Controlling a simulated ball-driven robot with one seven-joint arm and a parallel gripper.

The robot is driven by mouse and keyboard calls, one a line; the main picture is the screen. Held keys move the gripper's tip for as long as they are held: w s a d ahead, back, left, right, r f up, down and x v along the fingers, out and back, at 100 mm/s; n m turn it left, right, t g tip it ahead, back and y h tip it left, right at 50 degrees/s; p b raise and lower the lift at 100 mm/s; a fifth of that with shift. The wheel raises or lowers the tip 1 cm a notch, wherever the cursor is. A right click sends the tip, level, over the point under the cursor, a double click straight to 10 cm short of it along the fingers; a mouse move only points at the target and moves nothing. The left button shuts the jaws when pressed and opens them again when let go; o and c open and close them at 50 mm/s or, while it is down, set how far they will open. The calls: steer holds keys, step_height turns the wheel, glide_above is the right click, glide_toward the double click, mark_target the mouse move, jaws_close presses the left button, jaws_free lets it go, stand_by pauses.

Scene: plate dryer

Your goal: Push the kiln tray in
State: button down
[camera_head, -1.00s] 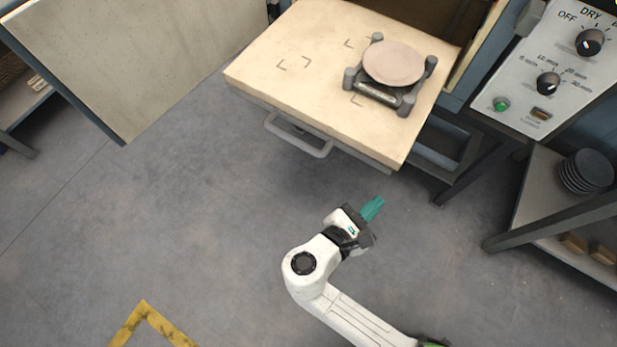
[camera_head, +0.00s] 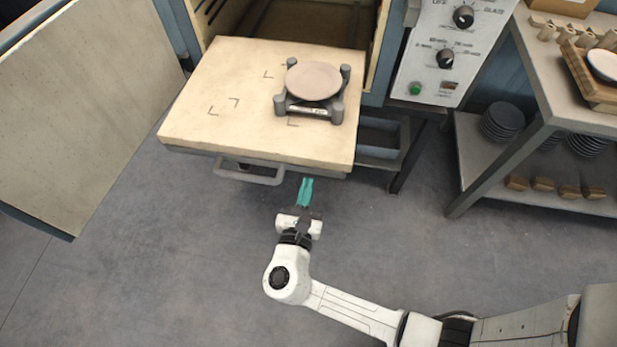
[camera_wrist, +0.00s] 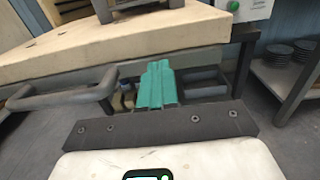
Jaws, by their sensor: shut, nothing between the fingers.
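The kiln tray (camera_head: 240,118) is a thick cream slab standing out of the open kiln, with a grey bar handle (camera_head: 248,174) under its front edge. In the wrist view the tray (camera_wrist: 150,40) spans the upper part, with the handle (camera_wrist: 62,98) at the left. A round pinkish plate (camera_head: 314,81) rests on a dark grey stand (camera_head: 309,107) on the tray. My gripper (camera_head: 305,183), with teal fingers, is shut and empty. It is just in front of the tray's front edge, right of the handle. In the wrist view the fingers (camera_wrist: 157,84) point at the tray; I cannot tell whether they touch.
The open kiln door (camera_head: 80,105) stands at the left. A control panel (camera_head: 448,50) with knobs is right of the kiln opening. A shelf table (camera_head: 570,110) with stacked plates (camera_head: 502,122) stands at the right. The floor in front is clear.

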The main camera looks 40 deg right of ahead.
steer(key=shift+x, duration=1.35)
